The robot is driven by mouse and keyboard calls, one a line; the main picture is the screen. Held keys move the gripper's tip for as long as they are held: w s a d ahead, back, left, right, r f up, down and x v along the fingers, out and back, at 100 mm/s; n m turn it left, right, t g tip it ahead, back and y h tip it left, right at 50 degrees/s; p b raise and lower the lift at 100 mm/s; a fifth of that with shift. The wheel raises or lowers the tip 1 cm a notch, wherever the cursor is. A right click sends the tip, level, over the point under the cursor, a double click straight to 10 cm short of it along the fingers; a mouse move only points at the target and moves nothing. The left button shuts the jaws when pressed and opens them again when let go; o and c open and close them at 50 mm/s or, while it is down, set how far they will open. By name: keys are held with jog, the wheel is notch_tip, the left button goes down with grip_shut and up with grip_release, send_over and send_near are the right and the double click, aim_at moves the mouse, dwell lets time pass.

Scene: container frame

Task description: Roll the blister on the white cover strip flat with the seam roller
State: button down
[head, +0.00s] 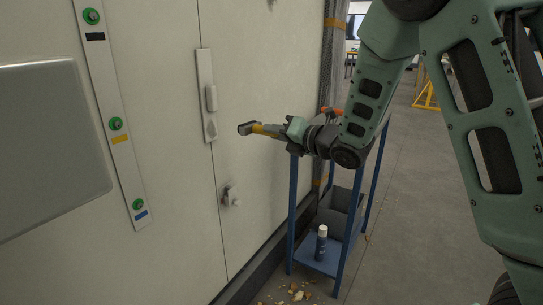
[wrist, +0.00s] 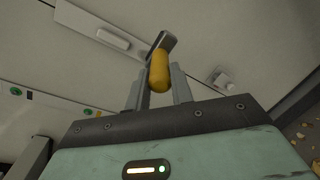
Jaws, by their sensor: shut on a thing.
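The white cover strip (head: 203,70) runs upright on the pale wall panel. The strip also shows at the upper left of the wrist view (wrist: 82,24), with the bump (wrist: 113,38). My gripper (head: 283,131) is shut on the yellow handle of the seam roller (head: 262,129). The roller's grey head (head: 245,128) points left toward the wall, right of the strip and apart from it in the picture. The wrist view shows the handle (wrist: 159,72) between both fingers.
A knob-like fitting (head: 231,197) sits lower on the wall. A strip with green buttons (head: 115,124) and a grey panel (head: 50,145) are at left. A blue stand (head: 292,215) holding a spray can (head: 321,243) is below my arm. Debris (head: 298,292) lies on the floor.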

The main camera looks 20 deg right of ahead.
aim_at(243, 127)
jog(key=w+a+y, duration=0.1)
jog(key=w+a+n+y, duration=0.1)
jog(key=a, duration=0.1)
jog(key=w+a+r+y+p, duration=0.1)
jog(key=a, duration=0.1)
jog(key=shift+a+n, duration=0.25)
jog(key=shift+n, duration=0.15)
jog(key=shift+w+a, duration=0.35)
jog(key=shift+w, duration=0.1)
jog(key=shift+x, duration=0.85)
dwell(0.5)
jog(key=shift+f, duration=0.25)
